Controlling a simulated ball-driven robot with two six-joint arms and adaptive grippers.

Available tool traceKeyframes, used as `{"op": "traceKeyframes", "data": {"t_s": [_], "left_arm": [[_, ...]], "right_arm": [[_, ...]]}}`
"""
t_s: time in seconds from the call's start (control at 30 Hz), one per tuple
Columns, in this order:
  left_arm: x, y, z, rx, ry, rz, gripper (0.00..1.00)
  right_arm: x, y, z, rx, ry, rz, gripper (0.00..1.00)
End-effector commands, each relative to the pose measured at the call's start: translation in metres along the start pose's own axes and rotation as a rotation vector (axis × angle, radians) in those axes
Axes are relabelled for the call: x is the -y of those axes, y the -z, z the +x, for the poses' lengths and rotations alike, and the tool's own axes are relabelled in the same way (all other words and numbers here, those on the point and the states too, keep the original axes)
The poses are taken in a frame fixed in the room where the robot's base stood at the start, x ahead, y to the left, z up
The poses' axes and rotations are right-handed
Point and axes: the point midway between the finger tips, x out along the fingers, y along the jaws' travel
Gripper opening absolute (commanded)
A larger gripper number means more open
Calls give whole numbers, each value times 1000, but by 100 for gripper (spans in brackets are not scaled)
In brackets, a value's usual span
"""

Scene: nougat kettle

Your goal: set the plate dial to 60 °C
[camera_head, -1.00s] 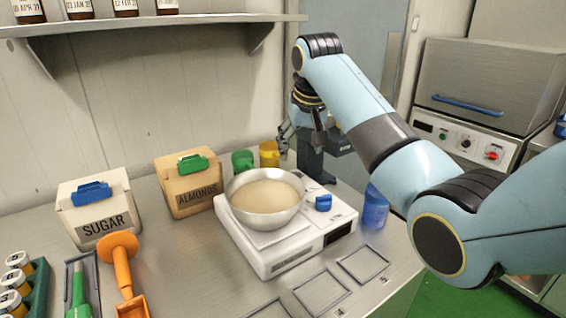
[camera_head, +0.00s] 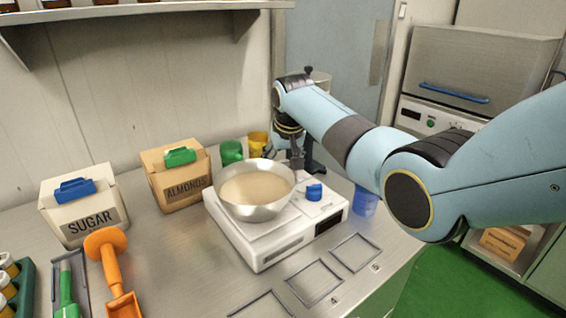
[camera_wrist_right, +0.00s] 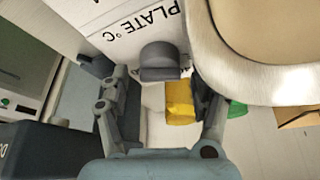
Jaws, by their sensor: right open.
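The white hot plate (camera_head: 285,245) stands on the bench with a steel bowl (camera_head: 258,210) of pale mass on it. A blue knob (camera_head: 314,191) sits on its top, right of the bowl. In the right wrist view, a dark grey knob (camera_wrist_right: 160,62) stands beside the printed label "PLATE °C" (camera_wrist_right: 140,22); I cannot make out its setting. My right gripper (camera_wrist_right: 150,75) is open, with one finger on each side of this knob and visible gaps. In the head view the right gripper (camera_head: 298,157) is by the plate's back edge, partly hidden. My left gripper is not in view.
Green (camera_head: 231,152) and yellow (camera_head: 257,142) cups stand behind the bowl; the yellow cup is close to my right fingers. A blue container (camera_head: 366,201) stands right of the plate. Almonds (camera_head: 176,178) and sugar (camera_head: 82,210) bins are at left. Empty frames (camera_head: 315,283) lie in front.

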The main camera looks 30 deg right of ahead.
Motion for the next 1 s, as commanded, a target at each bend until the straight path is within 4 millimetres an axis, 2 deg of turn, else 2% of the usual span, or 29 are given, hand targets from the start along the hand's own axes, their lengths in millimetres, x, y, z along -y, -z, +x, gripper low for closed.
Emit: {"op": "traceKeyframes", "data": {"t_s": [0.17, 0.6, 1.0], "left_arm": [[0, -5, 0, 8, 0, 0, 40], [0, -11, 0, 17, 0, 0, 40], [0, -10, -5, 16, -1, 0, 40]], "right_arm": [[0, 0, 0, 0, 0, 0, 64], [0, 0, 0, 0, 0, 0, 8], [1, 0, -1, 1, -31, 76, 8]]}}
